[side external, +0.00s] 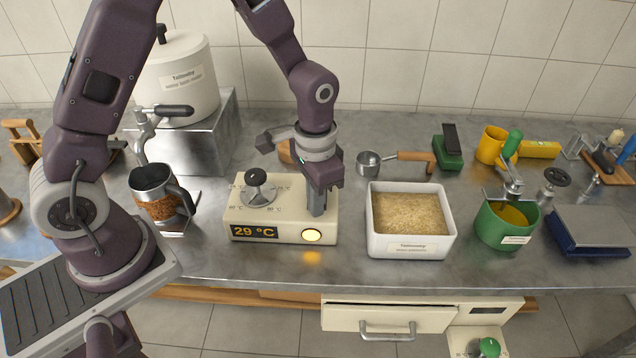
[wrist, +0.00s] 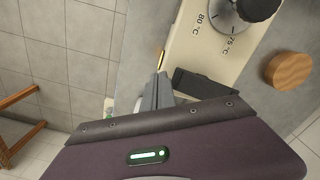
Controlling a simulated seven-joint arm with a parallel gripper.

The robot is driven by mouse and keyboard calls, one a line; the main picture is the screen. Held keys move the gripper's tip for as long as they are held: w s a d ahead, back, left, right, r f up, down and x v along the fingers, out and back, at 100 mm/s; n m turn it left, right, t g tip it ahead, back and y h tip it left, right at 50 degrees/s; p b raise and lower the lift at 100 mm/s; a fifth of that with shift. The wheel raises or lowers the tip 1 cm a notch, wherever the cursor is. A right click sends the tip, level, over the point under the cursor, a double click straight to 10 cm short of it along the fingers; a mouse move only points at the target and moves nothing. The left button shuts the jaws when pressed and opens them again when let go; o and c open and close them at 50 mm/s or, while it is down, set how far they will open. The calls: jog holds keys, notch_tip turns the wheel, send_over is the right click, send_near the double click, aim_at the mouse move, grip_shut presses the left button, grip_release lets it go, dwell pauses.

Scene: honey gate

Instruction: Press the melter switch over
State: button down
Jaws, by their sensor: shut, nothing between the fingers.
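The cream melter box (side external: 270,222) stands on the metal bench. It has a black dial knob (side external: 256,178), a display reading 29 °C (side external: 254,232) and a glowing yellow lamp (side external: 311,236) on its front. My gripper (side external: 316,212) is shut and empty, pointing down at the right part of the box top. In the wrist view, a dark rectangular piece that looks like the melter switch (wrist: 200,84) lies right beside the shut fingertips (wrist: 160,84). I cannot tell whether they touch it or which way it is tipped. In the side view the gripper hides the switch.
A white tub of grainy material (side external: 412,247) stands close to the right of the melter. A metal mug (side external: 150,180) stands to the left. Behind are a scoop with a wooden handle (side external: 372,163) and a round wooden piece (wrist: 289,70). A green pot (side external: 497,232) is farther right.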

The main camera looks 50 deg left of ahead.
notch_tip(320, 180, up, 8)
jog(key=s+d, duration=0.2)
jog(key=shift+s+d+r, duration=0.25)
jog(key=shift+s, duration=0.05)
dwell(0.5)
jog(key=s+a+r+n+t, duration=0.1)
jog(key=s+a+r+t, duration=0.1)
jog(key=s+r, duration=0.4)
jog(key=s+a+r+n+t, duration=0.2)
jog(key=s+a+r+t, duration=0.1)
jog(key=s+a+r, duration=0.2)
jog(key=s+r, duration=0.2)
jog(key=s, duration=0.2)
jog(key=shift+s+r+t, duration=0.2)
jog(key=shift+s+t, duration=0.1)
jog(key=shift+a, duration=0.1)
